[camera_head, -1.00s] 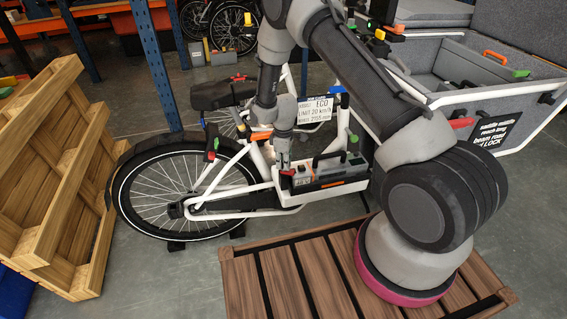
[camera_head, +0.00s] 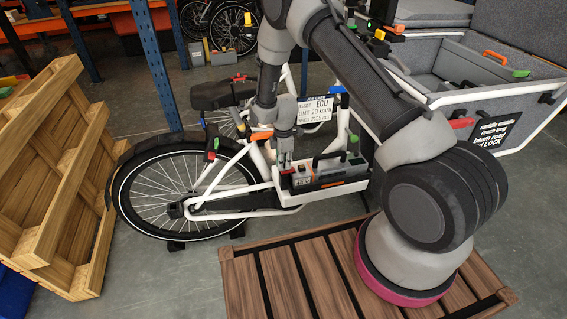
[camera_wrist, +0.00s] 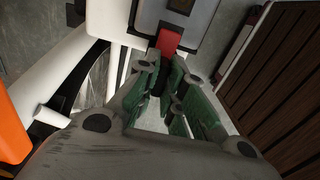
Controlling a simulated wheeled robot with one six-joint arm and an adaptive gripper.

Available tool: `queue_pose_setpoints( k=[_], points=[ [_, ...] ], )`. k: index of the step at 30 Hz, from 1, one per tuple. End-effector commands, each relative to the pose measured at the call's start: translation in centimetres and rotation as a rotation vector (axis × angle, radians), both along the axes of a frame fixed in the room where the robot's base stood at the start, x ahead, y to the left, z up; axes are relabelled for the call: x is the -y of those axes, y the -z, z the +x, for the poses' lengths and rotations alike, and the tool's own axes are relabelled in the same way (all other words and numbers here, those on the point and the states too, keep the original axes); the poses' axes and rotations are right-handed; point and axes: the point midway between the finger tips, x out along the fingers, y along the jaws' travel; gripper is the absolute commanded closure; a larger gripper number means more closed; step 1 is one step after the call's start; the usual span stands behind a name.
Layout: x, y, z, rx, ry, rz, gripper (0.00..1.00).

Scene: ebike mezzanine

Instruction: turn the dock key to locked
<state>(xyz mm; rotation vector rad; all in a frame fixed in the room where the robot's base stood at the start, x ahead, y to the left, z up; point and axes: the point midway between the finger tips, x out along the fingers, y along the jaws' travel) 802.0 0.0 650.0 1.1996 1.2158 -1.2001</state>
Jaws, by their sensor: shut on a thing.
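The red dock key (camera_wrist: 168,39) shows in the wrist view, sticking out from the pale dock face (camera_wrist: 205,22) towards my fingertips. My gripper (camera_wrist: 172,72), with green-lined fingers, is shut on the key, though the fingers hide much of where they meet it. In the head view my gripper (camera_head: 284,163) points down at the left end of the dock unit (camera_head: 328,178), low on the white bike frame. That unit has a black handle and an orange stripe. The key's exact angle and any lock marks cannot be read.
The bike's rear wheel (camera_head: 172,190) is left of the dock. A wooden pallet (camera_head: 50,170) leans at the far left. A slatted wooden platform (camera_head: 290,275) lies in front. A grey cargo box (camera_head: 480,80) is at the right. White frame tubes run close beside my gripper.

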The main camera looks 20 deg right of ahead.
Motion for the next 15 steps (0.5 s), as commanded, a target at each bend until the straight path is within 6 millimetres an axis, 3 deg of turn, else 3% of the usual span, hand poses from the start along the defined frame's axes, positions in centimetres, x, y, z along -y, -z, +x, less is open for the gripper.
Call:
queue_pose_setpoints(
  k=[10, 11, 12, 15],
  points=[
    [-0.03, -0.08, 0.11, 0.002, -0.004, 0.0, 1.0],
    [-0.03, -0.08, 0.11, 0.002, -0.004, 0.0, 0.84],
    [-0.03, -0.08, 0.1, 0.002, -0.004, 0.0, 0.77],
    [-0.02, -0.06, 0.08, 0.002, -0.004, 0.0, 0.68]
  ],
)
